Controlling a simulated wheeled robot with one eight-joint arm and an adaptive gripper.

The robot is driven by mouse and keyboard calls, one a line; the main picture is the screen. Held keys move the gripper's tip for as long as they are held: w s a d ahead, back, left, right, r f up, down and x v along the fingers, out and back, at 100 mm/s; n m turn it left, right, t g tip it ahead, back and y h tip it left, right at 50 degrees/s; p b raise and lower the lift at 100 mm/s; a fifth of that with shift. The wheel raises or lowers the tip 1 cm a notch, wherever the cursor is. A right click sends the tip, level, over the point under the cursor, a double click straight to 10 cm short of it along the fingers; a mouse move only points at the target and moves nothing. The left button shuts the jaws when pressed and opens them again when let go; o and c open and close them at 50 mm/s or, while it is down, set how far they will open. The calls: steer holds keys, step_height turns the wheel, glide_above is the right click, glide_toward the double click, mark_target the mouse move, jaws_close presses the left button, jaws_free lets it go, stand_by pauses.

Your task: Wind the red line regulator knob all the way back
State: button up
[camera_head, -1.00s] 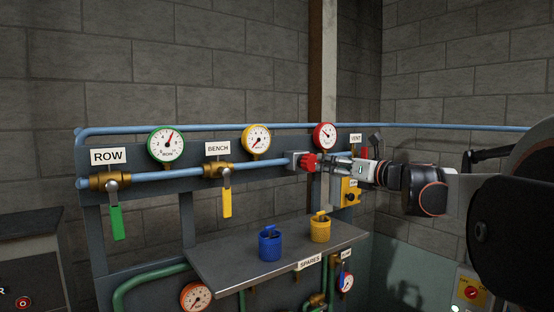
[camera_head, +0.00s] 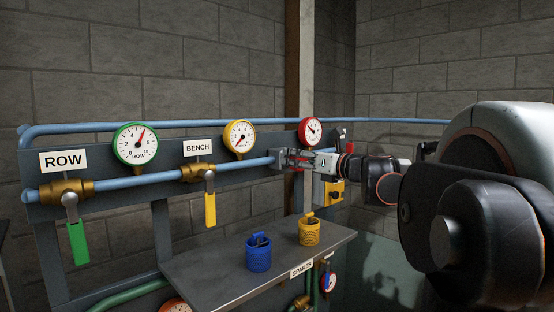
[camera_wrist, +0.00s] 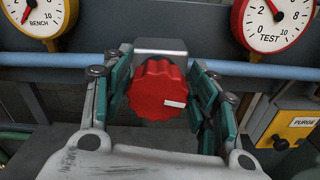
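The red regulator knob (camera_wrist: 155,92) is a ribbed disc with a white mark on its right side. It is on a grey block (camera_wrist: 160,47) on the blue pipe, under the red-rimmed TEST gauge (camera_head: 311,131). My gripper (camera_wrist: 160,85) has its green-padded fingers to the left and right of the knob. The pads are very close to its rim, with slim gaps; contact is not clear. In the head view my gripper (camera_head: 300,160) covers most of the knob. The TEST gauge (camera_wrist: 268,20) is cut off in the wrist view.
The yellow BENCH gauge (camera_head: 239,137) and green ROW gauge (camera_head: 136,144) are to the left, with a yellow lever (camera_head: 210,209) and green lever (camera_head: 78,242). Below, a shelf (camera_head: 215,285) bears a blue cup (camera_head: 259,256) and yellow cup (camera_head: 309,232). A yellow PURGE box (camera_wrist: 290,128) is right of my fingers.

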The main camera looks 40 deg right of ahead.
steer(key=c, duration=0.4)
steer(key=n, duration=0.2)
steer(key=n+b, duration=0.1)
steer(key=n, duration=0.1)
steer(key=shift+a+n, duration=0.2)
steer(key=shift+n, duration=0.2)
steer(key=o, duration=1.1)
step_height(320, 180, up, 10)
